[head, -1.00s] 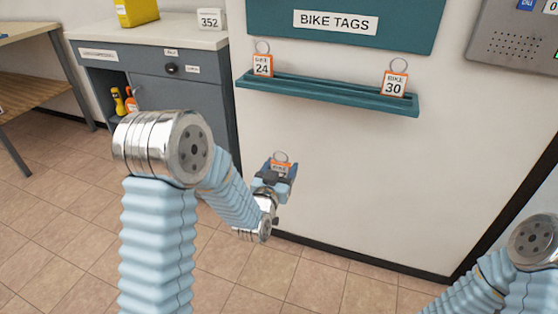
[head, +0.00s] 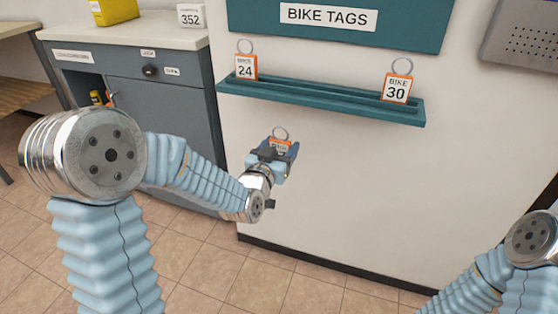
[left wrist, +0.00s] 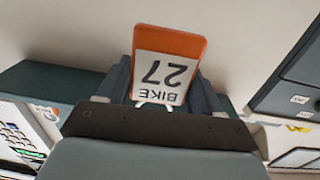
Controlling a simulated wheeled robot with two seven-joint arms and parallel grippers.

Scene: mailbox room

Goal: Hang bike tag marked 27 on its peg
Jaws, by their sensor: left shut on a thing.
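The orange-and-white bike tag marked 27 (left wrist: 166,70) is held between the fingers of my left gripper (head: 277,152). Its number shows upside down in the left wrist view. In the head view the tag (head: 281,145) stands up from the jaws with its metal ring on top. The left gripper is shut on it, below the teal ledge and in front of the white wall. The teal board labelled BIKE TAGS (head: 328,17) is cut off at the top, and no peg shows on it. My right gripper is out of view.
The teal ledge (head: 320,101) holds tag 24 (head: 246,67) at its left end and tag 30 (head: 397,88) at its right, with bare room between. A grey cabinet (head: 165,120) stands at left. A grey panel (head: 520,45) is at upper right.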

